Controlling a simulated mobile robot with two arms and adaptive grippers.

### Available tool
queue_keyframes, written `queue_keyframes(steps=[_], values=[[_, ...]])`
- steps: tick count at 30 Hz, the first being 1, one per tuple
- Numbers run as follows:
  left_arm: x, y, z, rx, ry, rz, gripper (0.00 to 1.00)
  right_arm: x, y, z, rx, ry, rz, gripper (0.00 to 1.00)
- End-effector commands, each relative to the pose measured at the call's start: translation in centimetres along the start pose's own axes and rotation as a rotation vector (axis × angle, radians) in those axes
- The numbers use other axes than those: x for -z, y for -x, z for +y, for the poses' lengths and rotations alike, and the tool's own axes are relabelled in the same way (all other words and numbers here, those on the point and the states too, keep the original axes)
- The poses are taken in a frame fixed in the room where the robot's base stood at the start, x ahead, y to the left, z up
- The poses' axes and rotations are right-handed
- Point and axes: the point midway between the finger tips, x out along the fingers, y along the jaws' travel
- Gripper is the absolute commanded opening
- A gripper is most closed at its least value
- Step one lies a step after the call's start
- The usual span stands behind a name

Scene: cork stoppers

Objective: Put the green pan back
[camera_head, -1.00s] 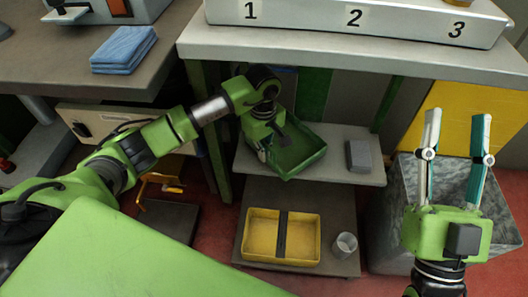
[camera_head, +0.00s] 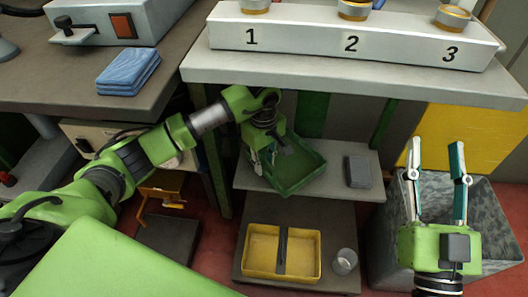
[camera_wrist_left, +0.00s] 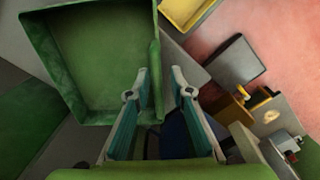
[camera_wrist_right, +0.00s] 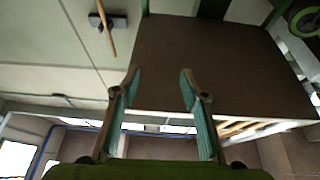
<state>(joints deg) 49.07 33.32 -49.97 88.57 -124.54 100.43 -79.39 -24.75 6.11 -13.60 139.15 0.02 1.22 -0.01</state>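The green pan (camera_head: 302,168) sits on the upper shelf under the counter, its front edge near the shelf's front edge. It also shows in the left wrist view (camera_wrist_left: 95,55). My left gripper (camera_head: 262,163) is at the pan's left side. In the left wrist view my left gripper (camera_wrist_left: 154,88) has its fingers apart, with the pan's side wall between them; I see a gap to each finger. My right gripper (camera_head: 436,150) is open and empty, raised over the grey bin at the right; its fingers also show apart in the right wrist view (camera_wrist_right: 158,82).
A grey block (camera_head: 358,171) lies right of the pan on the upper shelf (camera_head: 335,187). A yellow tray (camera_head: 262,272) and a metal cup (camera_head: 345,261) are on the lower shelf. The counter (camera_head: 330,70) overhangs the shelves. A marbled grey bin (camera_head: 385,235) stands at the right.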

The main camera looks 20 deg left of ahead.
Motion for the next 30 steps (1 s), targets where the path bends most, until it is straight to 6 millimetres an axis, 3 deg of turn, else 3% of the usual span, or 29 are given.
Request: queue_keyframes(steps=[6, 12, 30], values=[[0.1, 3.1, 0.0, -0.001, 0.001, 0.003, 0.21, -3.8, 0.5, 0.6, -0.011, 0.008, -0.192, 0.40], [0.1, 4.3, 0.0, -0.001, 0.001, 0.001, 0.21, -5.9, 1.1, 0.8, -0.016, 0.010, -0.290, 0.40], [0.0, 4.5, 0.0, 0.000, 0.001, 0.000, 0.21, -6.4, 1.3, 0.9, -0.017, 0.011, -0.310, 0.40]])
